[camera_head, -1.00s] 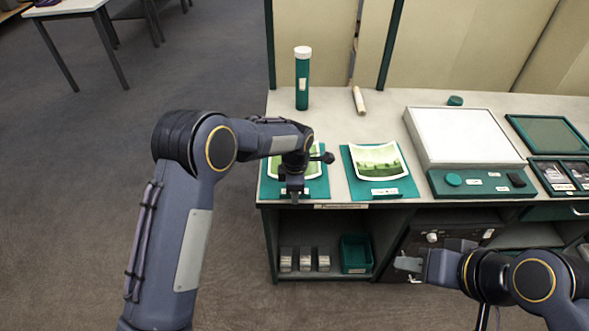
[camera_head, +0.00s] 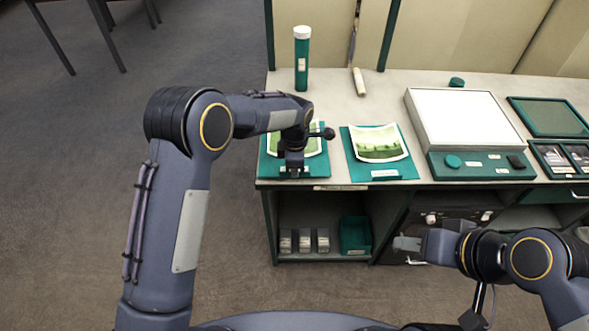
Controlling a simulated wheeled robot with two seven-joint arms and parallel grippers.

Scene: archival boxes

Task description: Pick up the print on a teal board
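Two prints on teal boards lie side by side on the counter. The left print (camera_head: 311,146) on its teal board (camera_head: 318,166) is partly hidden by my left arm. The right print (camera_head: 378,144) shows a green landscape, has curled edges and lies on its own teal board (camera_head: 356,171) with a small white label. My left gripper (camera_head: 293,172) is over the front edge of the left board; I cannot tell whether it touches it or how its fingers stand. My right gripper (camera_head: 400,243) is in front of the counter, below its top, clear of both prints; its finger opening is unclear.
A teal tube with a white cap (camera_head: 302,60) and a pale roll (camera_head: 359,82) stand and lie behind the prints. A white light panel (camera_head: 463,116) is to the right, with a teal-framed tray (camera_head: 549,117) beyond. Small boxes and a teal bin (camera_head: 355,236) sit on the shelf below.

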